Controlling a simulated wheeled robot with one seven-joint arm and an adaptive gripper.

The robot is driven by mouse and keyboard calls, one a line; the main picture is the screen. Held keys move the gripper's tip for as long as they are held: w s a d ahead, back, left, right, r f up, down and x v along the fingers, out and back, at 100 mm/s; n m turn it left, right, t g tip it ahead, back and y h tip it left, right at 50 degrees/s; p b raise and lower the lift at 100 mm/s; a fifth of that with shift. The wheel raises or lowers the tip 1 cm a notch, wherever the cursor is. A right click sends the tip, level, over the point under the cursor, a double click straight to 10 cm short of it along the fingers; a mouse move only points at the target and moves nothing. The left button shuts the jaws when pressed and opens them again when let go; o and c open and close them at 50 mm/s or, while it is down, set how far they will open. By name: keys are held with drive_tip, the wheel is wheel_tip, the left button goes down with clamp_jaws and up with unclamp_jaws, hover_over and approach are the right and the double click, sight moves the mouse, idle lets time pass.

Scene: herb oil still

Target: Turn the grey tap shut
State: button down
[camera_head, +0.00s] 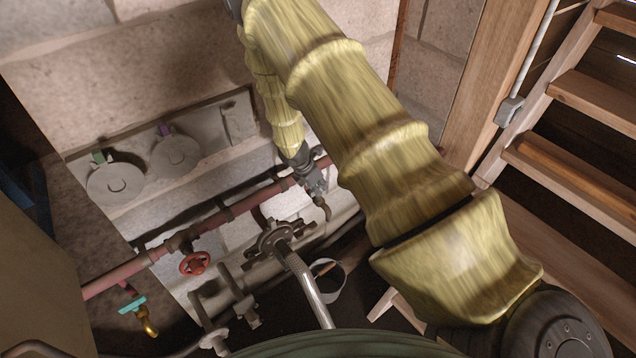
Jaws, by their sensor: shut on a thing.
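My gripper (315,184) reaches down from the yellow-sleeved arm to the right end of the red pipe. It is shut on the grey tap, whose brownish spout (327,211) shows just below the fingers. The fingers hide most of the tap's handle, so I cannot tell how far it is turned.
The red pipe (235,210) runs along the wall, with a red handwheel (195,263) and a teal-handled brass tap (132,305) to the left. A dark fitting with a silver pipe (303,280) stands near the gripper. A bucket (329,280) is below. Wooden stairs (575,160) rise at right.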

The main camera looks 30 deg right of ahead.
drive_tip(key=shift+m, duration=0.4)
drive_tip(key=c, duration=1.5)
unclamp_jaws()
drive_tip(key=shift+r, duration=0.1)
drive_tip(key=v, duration=1.1)
drive_tip(key=shift+w+a+r, duration=0.15)
drive_tip(key=shift+a+r, duration=0.05)
drive_tip(key=shift+r, duration=0.1)
